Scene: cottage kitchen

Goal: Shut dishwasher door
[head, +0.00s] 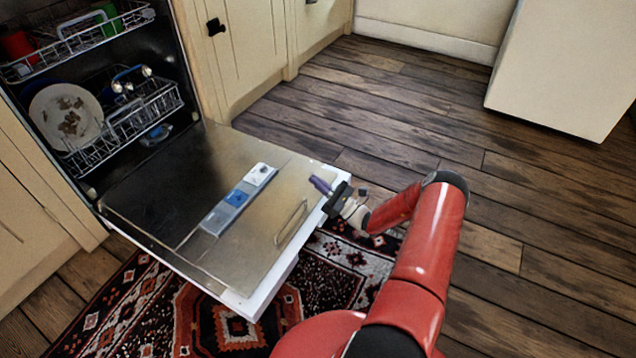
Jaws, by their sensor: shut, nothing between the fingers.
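The dishwasher door (160,190) hangs fully open and roughly level, with its inner steel face up. A detergent dispenser (238,198) and an oval outline show on that face. The dishwasher interior (128,68) is open at the upper left, with two racks inside. My gripper (320,184) is at the right corner of the door's outer edge, its purple fingertips shut and empty. The fingertips appear over the door's edge; I cannot tell whether they touch it. The underside of the door is hidden.
The upper rack (75,35) holds a red and a green item; the lower rack (125,115) holds a dirty plate (66,117). Both sit inside the cavity. A patterned rug (215,325) lies under the door. Cream cabinets (245,50) flank the dishwasher. Wooden floor (400,105) is clear to the right.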

